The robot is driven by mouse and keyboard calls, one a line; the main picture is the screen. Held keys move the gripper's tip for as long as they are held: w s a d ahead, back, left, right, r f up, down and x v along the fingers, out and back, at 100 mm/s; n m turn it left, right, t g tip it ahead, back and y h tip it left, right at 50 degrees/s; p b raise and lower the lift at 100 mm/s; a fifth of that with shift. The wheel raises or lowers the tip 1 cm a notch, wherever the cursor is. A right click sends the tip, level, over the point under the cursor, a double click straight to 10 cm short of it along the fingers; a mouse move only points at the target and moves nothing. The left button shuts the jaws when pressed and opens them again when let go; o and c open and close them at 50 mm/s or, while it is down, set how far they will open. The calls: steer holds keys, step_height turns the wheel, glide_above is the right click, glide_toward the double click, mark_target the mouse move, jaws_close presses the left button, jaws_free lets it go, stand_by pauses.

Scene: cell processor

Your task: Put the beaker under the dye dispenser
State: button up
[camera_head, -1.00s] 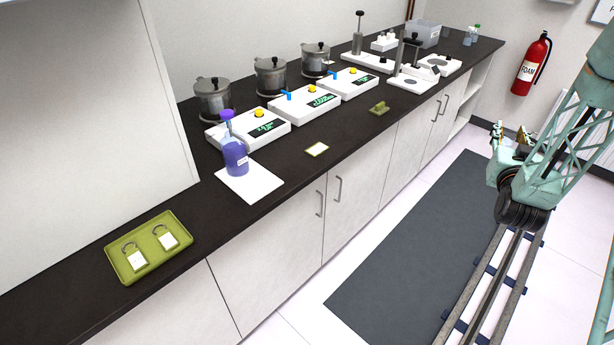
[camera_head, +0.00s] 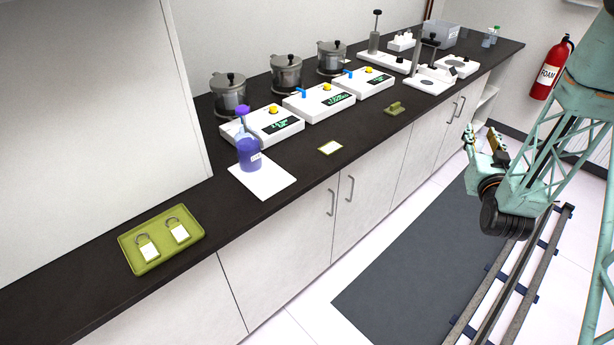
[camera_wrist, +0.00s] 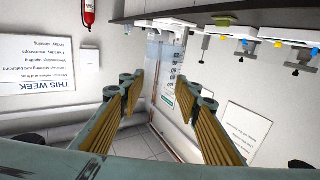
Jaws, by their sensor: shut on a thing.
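My gripper (camera_head: 482,139) is over the floor at the right of the head view, well apart from the counter. The beaker is hard to make out in the head view. Three white units with dark displays, blue spouts and yellow knobs stand on the counter: near (camera_head: 262,127), middle (camera_head: 318,103) and far (camera_head: 363,83). A purple-blue bottle (camera_head: 249,156) stands on a white plate (camera_head: 268,184). No label shows which is the dye dispenser.
A fire extinguisher (camera_head: 550,68) hangs on the wall. The grey floor mat (camera_head: 410,270) is clear.

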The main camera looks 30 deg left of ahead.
steer(key=s+a+f+n+g+y, duration=0.25)
steer(key=s+a, duration=0.35)
steer(key=a, duration=0.4)
steer(key=s+a+f+n+g+y, duration=0.15)
steer(key=s+a+y, duration=0.3)
steer(key=a, duration=0.45)
steer(key=s+a+f+n+g+y, duration=0.1)
steer(key=s+a+n+y, duration=0.15)
steer(key=s+a, duration=0.55)
steer(key=s+a+n+g+y, duration=0.2)
steer(key=s+a+n+g, duration=0.1)
steer(key=s+a, duration=0.7)
steer(key=s+a+f+n+g+y, duration=0.1)
steer(key=s+a+g, duration=0.5)
steer(key=s, duration=0.8)
steer(key=a+n+y, duration=0.1)
steer(key=a+n, duration=0.1)
steer(key=a, duration=0.1)
steer(key=shift+s+a+f+n+b, duration=0.25)
steer(key=shift+s+a+n+b, duration=0.05)
steer(key=shift+s+a+n, duration=0.05)
steer(key=shift+w+a, duration=0.1)
glide_above(269, 180)
steer(key=shift+f, duration=0.8)
steer(key=shift+f, duration=0.1)
steer(key=shift+f+b, duration=0.45)
steer(key=shift+f, duration=1.2)
